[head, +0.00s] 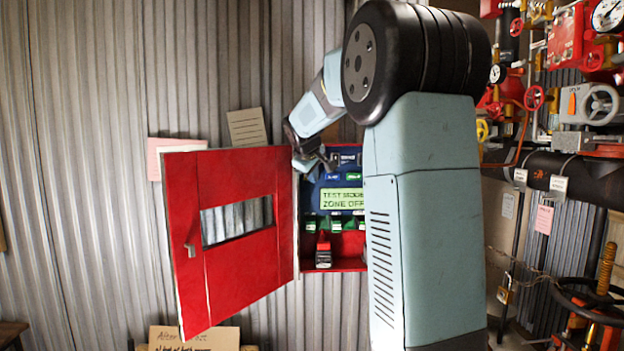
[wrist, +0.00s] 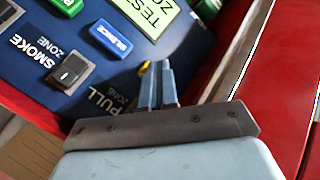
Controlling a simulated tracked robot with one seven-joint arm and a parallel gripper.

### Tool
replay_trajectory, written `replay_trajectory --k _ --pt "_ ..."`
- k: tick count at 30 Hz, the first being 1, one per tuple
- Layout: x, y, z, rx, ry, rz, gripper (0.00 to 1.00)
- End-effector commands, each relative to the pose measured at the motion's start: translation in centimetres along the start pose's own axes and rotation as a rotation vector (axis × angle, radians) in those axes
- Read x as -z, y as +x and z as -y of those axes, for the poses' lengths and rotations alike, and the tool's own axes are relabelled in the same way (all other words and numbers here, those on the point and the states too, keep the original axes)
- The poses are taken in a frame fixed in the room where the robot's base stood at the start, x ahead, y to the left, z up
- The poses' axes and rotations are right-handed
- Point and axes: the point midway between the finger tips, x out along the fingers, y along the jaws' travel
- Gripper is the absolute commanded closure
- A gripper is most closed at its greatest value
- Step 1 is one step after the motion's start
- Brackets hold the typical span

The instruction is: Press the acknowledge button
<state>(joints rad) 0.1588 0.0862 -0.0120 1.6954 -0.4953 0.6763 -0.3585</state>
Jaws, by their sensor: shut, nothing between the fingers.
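The open red cabinet (head: 332,265) holds a blue panel (head: 347,160) with buttons and a lit display (head: 342,199) reading "TEST MODE ZONE OFF". In the wrist view are a blue button (wrist: 111,38) marked "SILENCE" and a green button (wrist: 68,5) cut off at the top edge. I cannot read an acknowledge label on any button. My gripper (head: 325,165) is in front of the panel's upper left part. In the wrist view its shut, empty fingers (wrist: 157,75) are over the panel beside the "PULL ZONE" label, below the blue button. Whether they touch is unclear.
The cabinet's red door (head: 240,235) stands open to the left, close to my gripper. A black rocker switch (wrist: 71,70) sits by "SMOKE ZONE". A small yellow part (wrist: 143,67) shows by my fingertips. My arm hides the cabinet's right side. Pipes and valves (head: 560,100) crowd the right.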

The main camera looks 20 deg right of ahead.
Motion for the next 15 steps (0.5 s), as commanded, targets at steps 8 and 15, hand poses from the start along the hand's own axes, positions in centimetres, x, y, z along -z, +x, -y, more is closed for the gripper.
replay_trajectory --k 8,15 --pt "-0.1 -0.8 1.2 0.004 -0.005 -0.007 1.00" --pt "-0.4 -0.9 1.3 0.003 -0.003 -0.003 1.00"
